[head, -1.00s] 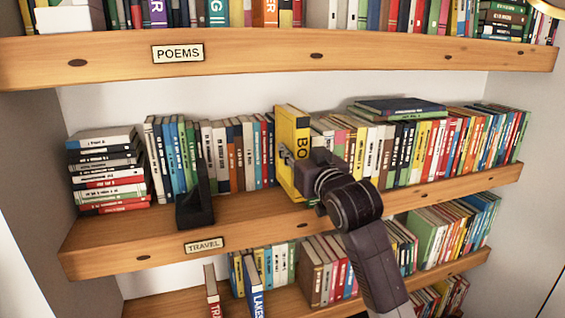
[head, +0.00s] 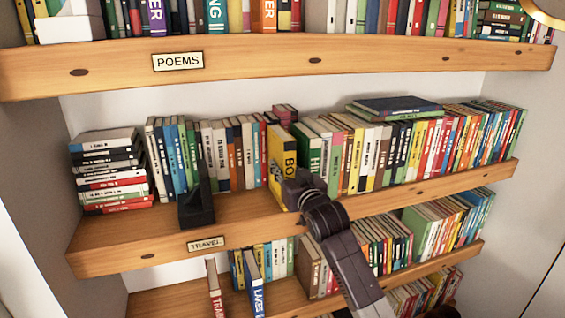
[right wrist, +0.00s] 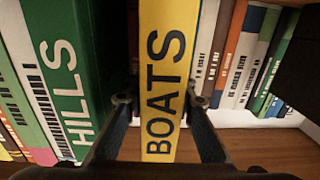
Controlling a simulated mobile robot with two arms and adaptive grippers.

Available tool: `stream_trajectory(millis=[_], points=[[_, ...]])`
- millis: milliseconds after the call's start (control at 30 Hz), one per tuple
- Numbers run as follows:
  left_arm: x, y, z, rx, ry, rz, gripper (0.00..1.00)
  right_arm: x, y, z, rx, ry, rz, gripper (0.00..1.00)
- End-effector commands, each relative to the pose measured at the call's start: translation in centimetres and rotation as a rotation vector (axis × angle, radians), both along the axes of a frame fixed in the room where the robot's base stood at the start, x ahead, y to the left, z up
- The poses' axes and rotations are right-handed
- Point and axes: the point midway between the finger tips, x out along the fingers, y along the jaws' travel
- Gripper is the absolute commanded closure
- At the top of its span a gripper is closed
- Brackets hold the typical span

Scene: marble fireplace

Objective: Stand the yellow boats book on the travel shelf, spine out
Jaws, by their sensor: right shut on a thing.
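The yellow boats book (head: 281,160) is upright in the row on the travel shelf (head: 240,215), its spine facing out. In the right wrist view its spine reads BOATS (right wrist: 165,75). My right gripper (head: 296,190) is shut on it, with one finger on each side of the spine. The green HILLS book (head: 308,150) stands just to its right in the head view. Whether the book's lower end rests on the board cannot be told. The TRAVEL label (head: 206,243) is on the shelf's front edge. My left gripper is out of view.
A black bookend (head: 196,205) stands left of the boats book, before a row of books. A stack of books (head: 110,170) lies at the far left. Small red books (head: 284,113) show behind. The POEMS shelf (head: 280,65) is above. Bare board lies in front of the left row.

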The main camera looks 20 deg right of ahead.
Motion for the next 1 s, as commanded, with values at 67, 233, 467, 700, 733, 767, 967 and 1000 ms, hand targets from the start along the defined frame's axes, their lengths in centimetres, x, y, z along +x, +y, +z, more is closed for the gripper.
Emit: stream_trajectory(millis=[67, 233, 467, 700, 733, 767, 967, 1000], points=[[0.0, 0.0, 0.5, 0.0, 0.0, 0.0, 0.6, 0.1, 0.0, 0.6, 0.001, -0.013, 0.001, 1.0], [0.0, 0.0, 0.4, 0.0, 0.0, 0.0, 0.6, 0.1, 0.0, 0.4, 0.001, -0.014, 0.001, 1.0], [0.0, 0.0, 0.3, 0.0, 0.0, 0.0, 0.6, 0.1, 0.0, -0.2, -0.001, -0.005, 0.0, 0.72], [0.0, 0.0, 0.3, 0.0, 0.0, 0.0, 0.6, 0.1, 0.0, -0.2, -0.001, -0.004, 0.0, 0.58], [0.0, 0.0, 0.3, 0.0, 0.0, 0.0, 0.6, 0.1, 0.0, -0.2, -0.001, -0.004, 0.0, 0.58], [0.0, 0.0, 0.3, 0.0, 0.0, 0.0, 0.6, 0.1, 0.0, -0.2, -0.001, -0.004, 0.0, 0.58], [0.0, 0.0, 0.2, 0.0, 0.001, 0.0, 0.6, -0.1, 0.0, -0.1, -0.001, -0.004, 0.0, 0.58], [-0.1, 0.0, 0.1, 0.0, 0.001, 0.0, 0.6, -0.4, 0.0, -0.1, -0.001, -0.005, 0.0, 0.58]])
